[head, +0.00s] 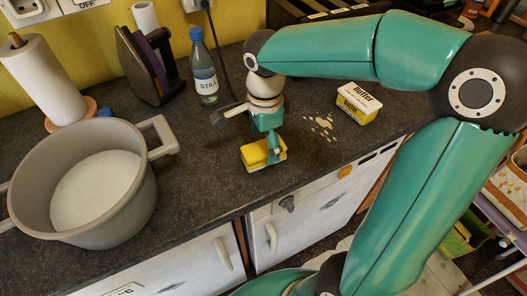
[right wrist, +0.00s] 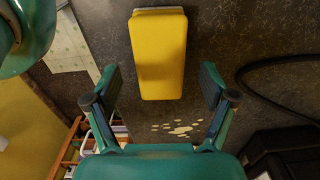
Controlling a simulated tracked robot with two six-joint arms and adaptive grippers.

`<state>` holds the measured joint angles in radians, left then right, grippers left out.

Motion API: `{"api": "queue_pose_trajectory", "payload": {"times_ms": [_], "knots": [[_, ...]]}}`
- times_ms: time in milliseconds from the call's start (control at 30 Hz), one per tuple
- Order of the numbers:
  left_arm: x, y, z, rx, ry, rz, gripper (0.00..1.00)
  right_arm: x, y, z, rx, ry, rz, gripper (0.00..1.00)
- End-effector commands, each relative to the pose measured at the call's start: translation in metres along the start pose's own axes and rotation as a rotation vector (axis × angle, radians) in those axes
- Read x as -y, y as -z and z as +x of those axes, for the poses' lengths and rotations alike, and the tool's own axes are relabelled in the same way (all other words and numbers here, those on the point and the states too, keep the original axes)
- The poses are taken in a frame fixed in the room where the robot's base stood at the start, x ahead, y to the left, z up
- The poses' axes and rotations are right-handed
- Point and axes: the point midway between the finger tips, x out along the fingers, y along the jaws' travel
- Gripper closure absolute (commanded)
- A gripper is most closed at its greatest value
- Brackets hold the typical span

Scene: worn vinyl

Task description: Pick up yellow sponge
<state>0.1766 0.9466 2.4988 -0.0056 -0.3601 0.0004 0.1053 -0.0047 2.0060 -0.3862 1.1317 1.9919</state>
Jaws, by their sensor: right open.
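The yellow sponge (head: 256,155) lies on the dark worktop near its front edge. In the right wrist view the sponge (right wrist: 158,50) is a yellow block with a pale layer at its far end. My right gripper (head: 267,140) is above and around the sponge in the head view, partly covering it. In the right wrist view the right gripper (right wrist: 159,82) is open, with one finger on each side of the sponge's near part and gaps on both sides. The sponge appears not to be touched. My left gripper is not in view.
A butter box (head: 355,104) stands right of the sponge, with pale crumbs (head: 320,126) between. A large grey pot (head: 140,190) stands at left. A water bottle (head: 204,70), an iron (head: 140,65) and a paper roll (head: 45,80) stand behind. A black cable runs near the bottle.

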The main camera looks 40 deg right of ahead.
Motion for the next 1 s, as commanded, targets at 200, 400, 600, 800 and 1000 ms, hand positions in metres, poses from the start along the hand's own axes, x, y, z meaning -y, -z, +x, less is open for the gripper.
{"api": "queue_pose_trajectory", "payload": {"times_ms": [200,400,600,800,1000], "knots": [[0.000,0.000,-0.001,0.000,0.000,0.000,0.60,0.000,-0.002,0.029,-0.001,-0.003,-0.001,0.17],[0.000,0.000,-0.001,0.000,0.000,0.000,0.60,0.000,-0.003,0.032,0.000,0.001,-0.001,0.17],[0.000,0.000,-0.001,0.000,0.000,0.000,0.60,0.000,-0.003,0.032,0.000,0.001,-0.002,0.37],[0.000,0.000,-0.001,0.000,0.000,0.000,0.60,0.000,-0.003,0.031,0.000,0.001,-0.002,0.70],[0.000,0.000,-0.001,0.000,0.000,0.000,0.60,0.000,-0.003,0.031,0.000,0.001,-0.002,0.75]]}}
